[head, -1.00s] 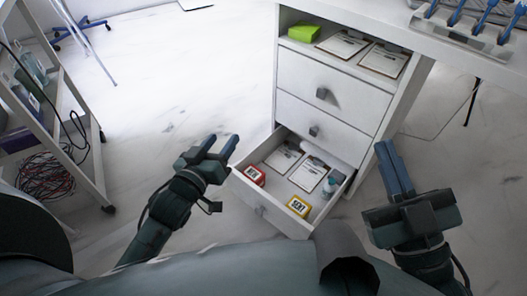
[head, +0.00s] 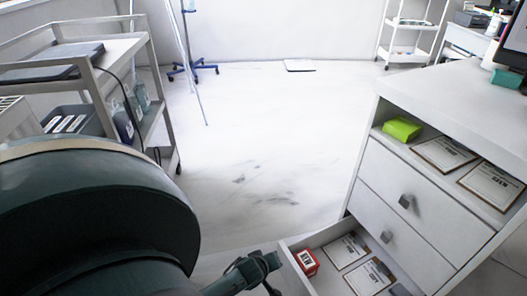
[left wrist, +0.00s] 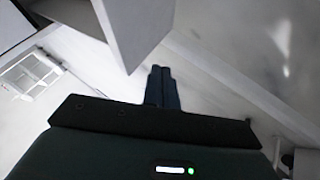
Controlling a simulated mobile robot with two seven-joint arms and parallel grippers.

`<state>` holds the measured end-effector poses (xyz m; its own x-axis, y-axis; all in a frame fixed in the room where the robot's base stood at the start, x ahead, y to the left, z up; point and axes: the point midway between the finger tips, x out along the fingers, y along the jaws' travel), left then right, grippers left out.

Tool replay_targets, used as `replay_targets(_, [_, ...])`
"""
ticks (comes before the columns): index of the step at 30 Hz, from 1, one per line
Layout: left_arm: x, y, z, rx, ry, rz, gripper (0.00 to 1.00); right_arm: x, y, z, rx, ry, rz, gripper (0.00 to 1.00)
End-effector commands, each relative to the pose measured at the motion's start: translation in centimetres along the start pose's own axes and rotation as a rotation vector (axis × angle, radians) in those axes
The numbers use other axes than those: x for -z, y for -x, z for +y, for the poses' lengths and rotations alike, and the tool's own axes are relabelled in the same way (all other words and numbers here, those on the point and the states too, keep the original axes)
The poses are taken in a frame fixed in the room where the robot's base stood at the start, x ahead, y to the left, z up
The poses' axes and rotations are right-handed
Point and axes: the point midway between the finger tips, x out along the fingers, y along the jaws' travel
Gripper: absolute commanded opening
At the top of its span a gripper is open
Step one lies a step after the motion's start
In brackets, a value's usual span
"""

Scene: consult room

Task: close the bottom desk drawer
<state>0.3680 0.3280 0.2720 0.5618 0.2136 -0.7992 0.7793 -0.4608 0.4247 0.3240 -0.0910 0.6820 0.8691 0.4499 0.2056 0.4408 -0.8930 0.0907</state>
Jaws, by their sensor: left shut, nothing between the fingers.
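The bottom desk drawer (head: 298,244) stands pulled out at the lower right of the head view; its front is cut off by the picture edge. Inside lie a red box (head: 306,262) and papers on clipboards (head: 345,250). Part of my left arm (head: 245,276) shows just left of the drawer. In the left wrist view my left gripper (left wrist: 162,72) is shut and empty. Its fingertips are just below the corner of a pale panel (left wrist: 140,30), probably the drawer; I cannot tell whether they touch. My right gripper is out of view.
The white desk (head: 455,85) has two shut upper drawers (head: 400,205) and an open shelf with a green box (head: 402,128) and clipboards. A white trolley (head: 150,80) stands at the left. The floor between is clear. A wheeled stand (head: 190,68) is at the back.

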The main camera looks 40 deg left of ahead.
Motion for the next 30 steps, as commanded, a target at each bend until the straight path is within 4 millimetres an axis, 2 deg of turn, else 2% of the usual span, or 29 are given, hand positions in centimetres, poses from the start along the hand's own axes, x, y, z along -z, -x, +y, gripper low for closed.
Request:
replay_targets(1, [-0.1,-1.6,-0.2,-0.001,-0.001,0.002,0.00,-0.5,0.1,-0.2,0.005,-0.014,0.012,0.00])
replay_targets(6, [0.0,-2.3,2.4,-0.004,-0.001,0.001,0.00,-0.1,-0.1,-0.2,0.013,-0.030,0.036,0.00])
replay_targets(11, [0.0,-2.7,3.4,-0.002,-0.001,0.000,0.00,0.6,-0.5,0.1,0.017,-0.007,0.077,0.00])
replay_targets(30, [0.6,-2.8,3.4,-0.001,0.000,0.000,0.00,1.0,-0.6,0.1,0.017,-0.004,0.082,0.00])
